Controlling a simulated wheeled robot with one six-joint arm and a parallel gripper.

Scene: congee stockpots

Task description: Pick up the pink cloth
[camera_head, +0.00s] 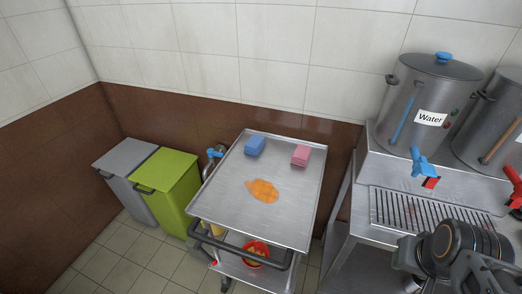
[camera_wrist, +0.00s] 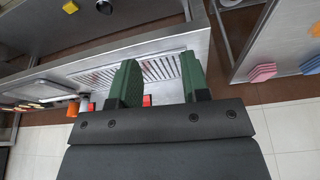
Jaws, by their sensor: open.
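The pink cloth (camera_head: 301,155) is a small folded block at the back right of the steel cart's top. It also shows in the wrist view (camera_wrist: 262,72), near the right edge. A blue cloth (camera_head: 255,144) lies to its left on the same cart. My gripper (camera_wrist: 160,85) shows two green fingers spread apart, open with nothing between them, over the grated steel counter. It is well away from the pink cloth. In the head view my arm is at the lower right and its fingers cannot be made out.
The cart (camera_head: 225,195) has raised edges and an orange spill (camera_head: 262,191). A counter with a drip grate (camera_head: 430,212) stands right of it, carrying a steel water urn (camera_head: 415,100) with a blue tap. Grey (camera_head: 124,156) and green (camera_head: 168,175) bins stand left.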

